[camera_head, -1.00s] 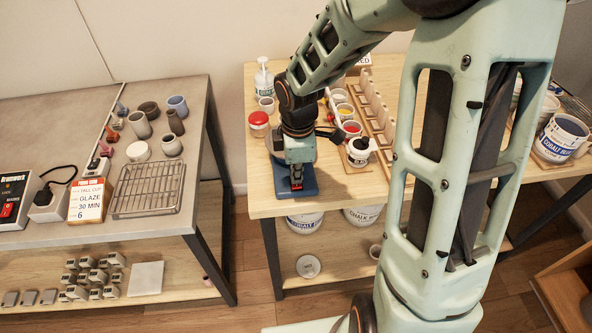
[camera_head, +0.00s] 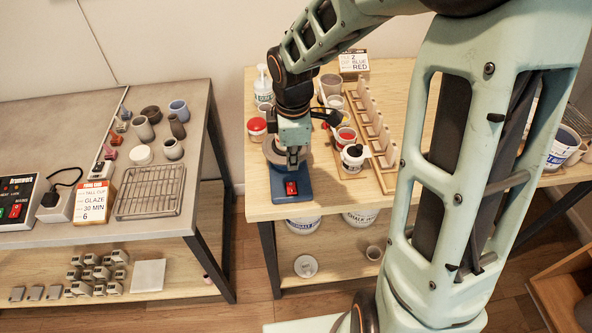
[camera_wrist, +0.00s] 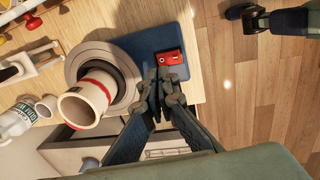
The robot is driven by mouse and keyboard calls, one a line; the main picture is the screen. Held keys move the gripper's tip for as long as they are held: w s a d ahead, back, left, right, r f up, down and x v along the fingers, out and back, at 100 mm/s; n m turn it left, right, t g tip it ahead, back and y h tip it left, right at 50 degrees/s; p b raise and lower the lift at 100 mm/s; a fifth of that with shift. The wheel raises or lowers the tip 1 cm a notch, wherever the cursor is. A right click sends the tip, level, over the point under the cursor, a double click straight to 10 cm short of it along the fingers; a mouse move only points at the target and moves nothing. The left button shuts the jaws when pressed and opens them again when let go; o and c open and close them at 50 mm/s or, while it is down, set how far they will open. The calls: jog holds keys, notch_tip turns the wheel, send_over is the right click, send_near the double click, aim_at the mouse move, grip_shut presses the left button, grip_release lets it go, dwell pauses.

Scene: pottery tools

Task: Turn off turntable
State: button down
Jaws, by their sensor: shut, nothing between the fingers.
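The turntable has a blue base (camera_head: 285,198) near the front left corner of the wooden table. Its red switch (camera_head: 291,187) is on the front of the base. In the wrist view the red switch (camera_wrist: 169,57) lies just beyond my fingertips, and the grey round wheel (camera_wrist: 125,68) carries a cream pot (camera_wrist: 75,106) with a red band. My gripper (camera_head: 293,163) is shut and empty, pointing down above the base just behind the switch. Its closed fingertips also show in the wrist view (camera_wrist: 160,82). I cannot tell the switch's position. My gripper hides most of the wheel and pot in the head view.
Glaze cups (camera_head: 345,137), a wooden rack (camera_head: 374,125) and a red-lidded jar (camera_head: 256,127) stand close behind and beside the turntable. A grey table (camera_head: 60,140) with pots and a wire rack (camera_head: 150,190) stands left, across a gap. Floor is open in front.

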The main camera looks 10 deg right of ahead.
notch_tip(320, 180, up, 7)
jog(key=shift+w+a+f, duration=0.15)
jog(key=shift+w, duration=0.2)
jog(key=shift+w, duration=0.1)
